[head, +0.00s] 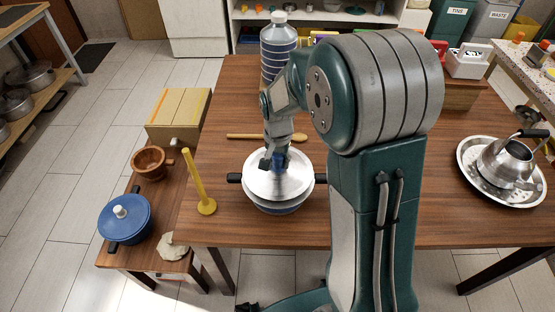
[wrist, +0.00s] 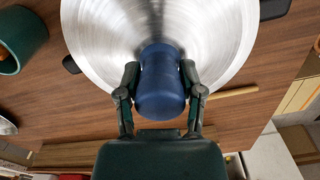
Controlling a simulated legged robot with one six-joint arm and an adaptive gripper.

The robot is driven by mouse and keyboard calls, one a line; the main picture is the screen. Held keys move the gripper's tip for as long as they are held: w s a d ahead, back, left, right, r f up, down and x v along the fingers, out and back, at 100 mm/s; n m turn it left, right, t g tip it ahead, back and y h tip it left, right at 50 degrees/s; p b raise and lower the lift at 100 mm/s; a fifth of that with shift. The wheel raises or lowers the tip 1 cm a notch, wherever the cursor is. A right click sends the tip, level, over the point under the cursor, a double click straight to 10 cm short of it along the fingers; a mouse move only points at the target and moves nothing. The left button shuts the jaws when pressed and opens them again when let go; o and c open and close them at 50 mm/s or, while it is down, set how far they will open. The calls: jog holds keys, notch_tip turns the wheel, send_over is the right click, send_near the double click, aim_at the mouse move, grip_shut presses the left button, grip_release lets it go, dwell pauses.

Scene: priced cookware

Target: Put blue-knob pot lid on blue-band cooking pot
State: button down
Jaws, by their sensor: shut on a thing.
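The blue-knob pot lid (head: 290,186) is a shiny steel disc on the wooden table's near left part. Its blue knob (wrist: 161,82) is between the two fingers of my gripper (wrist: 160,85) in the wrist view. My gripper (head: 276,163) is shut on that knob from above. The blue-band cooking pot (head: 283,209) is directly under the lid, with black handles on its left and right. The lid covers the pot's opening and looks about level. I cannot tell whether it rests on the rim or is slightly above it.
A large striped bottle (head: 277,48) stands behind. A steel tray (head: 476,185) with a kettle is at right. A blue lidded pot (head: 124,218) sits on a low bench at left.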

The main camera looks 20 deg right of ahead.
jog(key=shift+f, duration=0.1)
dwell(0.4)
jog(key=shift+f, duration=0.8)
jog(key=shift+f, duration=0.4)
dwell(0.8)
jog(key=shift+c, duration=0.7)
grip_release()
jog(key=shift+o, duration=0.7)
